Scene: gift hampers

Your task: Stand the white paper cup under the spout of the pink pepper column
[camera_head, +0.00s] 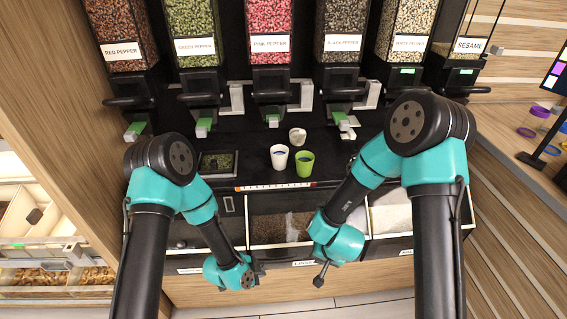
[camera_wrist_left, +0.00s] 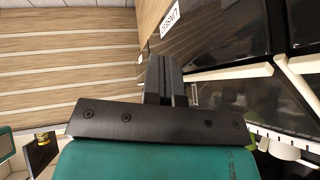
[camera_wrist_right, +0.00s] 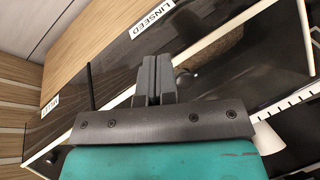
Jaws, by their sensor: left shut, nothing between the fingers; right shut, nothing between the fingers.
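The white paper cup (camera_head: 279,159) stands upright on the black counter, in front of the pink pepper column (camera_head: 270,40). Neither touches the cup.
A green cup (camera_head: 304,165) stands just right of the white cup. A small whitish vessel (camera_head: 297,136) sits behind them, right of the pink spout. Other pepper columns, such as green pepper (camera_head: 194,40) and black pepper (camera_head: 342,40), flank the pink one. Open bins (camera_head: 250,245) line the counter front.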

